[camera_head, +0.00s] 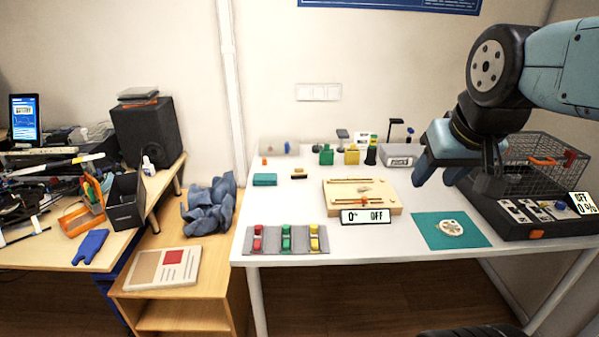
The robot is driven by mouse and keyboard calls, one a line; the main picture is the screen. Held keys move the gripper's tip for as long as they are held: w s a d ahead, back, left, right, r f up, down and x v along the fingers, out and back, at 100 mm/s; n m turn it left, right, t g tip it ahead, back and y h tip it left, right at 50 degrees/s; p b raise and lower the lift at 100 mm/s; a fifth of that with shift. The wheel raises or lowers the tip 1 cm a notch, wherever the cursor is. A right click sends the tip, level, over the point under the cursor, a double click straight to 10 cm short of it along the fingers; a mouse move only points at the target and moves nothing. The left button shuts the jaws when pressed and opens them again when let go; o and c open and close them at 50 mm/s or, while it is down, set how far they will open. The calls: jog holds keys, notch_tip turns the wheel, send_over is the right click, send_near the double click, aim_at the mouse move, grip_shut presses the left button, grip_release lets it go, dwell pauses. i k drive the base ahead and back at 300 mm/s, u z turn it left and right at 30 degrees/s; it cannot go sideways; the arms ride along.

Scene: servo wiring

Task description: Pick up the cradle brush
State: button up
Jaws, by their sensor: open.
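A small brush-like piece (299,173) with a tan top and dark underside lies on the white table, left of the wooden board; it may be the cradle brush, but it is too small here to be sure. My gripper (438,177) hangs above the right part of the table, well to the right of that piece. Its blue-grey fingers are apart and point downward, with nothing visible between them.
Grey mat with coloured pieces (270,245) is at front left; teal mat (430,235) and black wire-basket unit (500,215) are right. Small blocks and stands line the back.

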aim_at(298, 173)
jog(key=z, duration=0.65)
jog(key=k, duration=0.65)
jog(key=u, duration=0.65)
jog(key=i, duration=1.7)
